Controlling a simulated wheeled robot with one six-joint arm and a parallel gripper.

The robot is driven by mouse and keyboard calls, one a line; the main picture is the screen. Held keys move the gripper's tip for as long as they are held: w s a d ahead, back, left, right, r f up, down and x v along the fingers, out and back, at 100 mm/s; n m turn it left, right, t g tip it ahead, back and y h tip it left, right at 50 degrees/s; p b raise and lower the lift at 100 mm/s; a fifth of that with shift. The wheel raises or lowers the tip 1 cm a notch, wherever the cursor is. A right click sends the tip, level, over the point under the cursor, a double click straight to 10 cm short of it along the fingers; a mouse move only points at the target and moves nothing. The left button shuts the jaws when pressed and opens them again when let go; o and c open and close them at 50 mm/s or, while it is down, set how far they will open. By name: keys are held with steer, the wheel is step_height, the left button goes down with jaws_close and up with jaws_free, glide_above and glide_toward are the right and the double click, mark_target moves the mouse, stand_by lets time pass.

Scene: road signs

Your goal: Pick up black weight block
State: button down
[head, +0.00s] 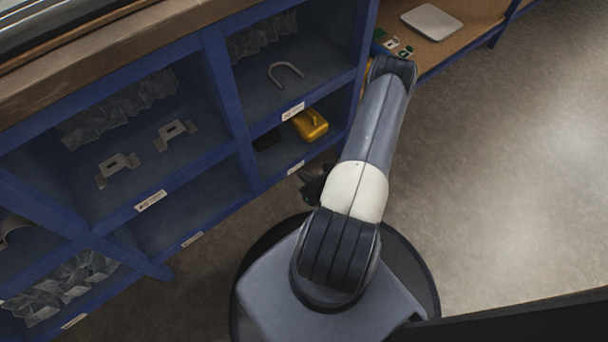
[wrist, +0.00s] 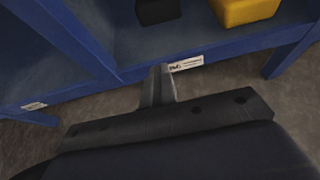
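The black weight block (head: 267,140) sits in a lower compartment of the blue shelf, left of a yellow object. In the wrist view the black block (wrist: 158,10) shows at the top edge, partly cut off. My gripper (wrist: 161,72) is in front of the shelf's lower edge, short of the block and apart from it. Its two fingers are together with nothing seen between them. In the head view the gripper is mostly hidden by my arm; only a dark part shows beside it.
The yellow object (head: 311,125) stands close to the right of the block. The blue shelf (head: 216,95) has uprights and a front lip with labels around the compartment. A U-shaped metal piece (head: 287,72) lies in the compartment above. Open floor (head: 510,170) lies to the right.

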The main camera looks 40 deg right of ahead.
steer(key=c, duration=2.1)
jaws_free()
steer(key=shift+c, duration=0.2)
steer(key=o, duration=1.7)
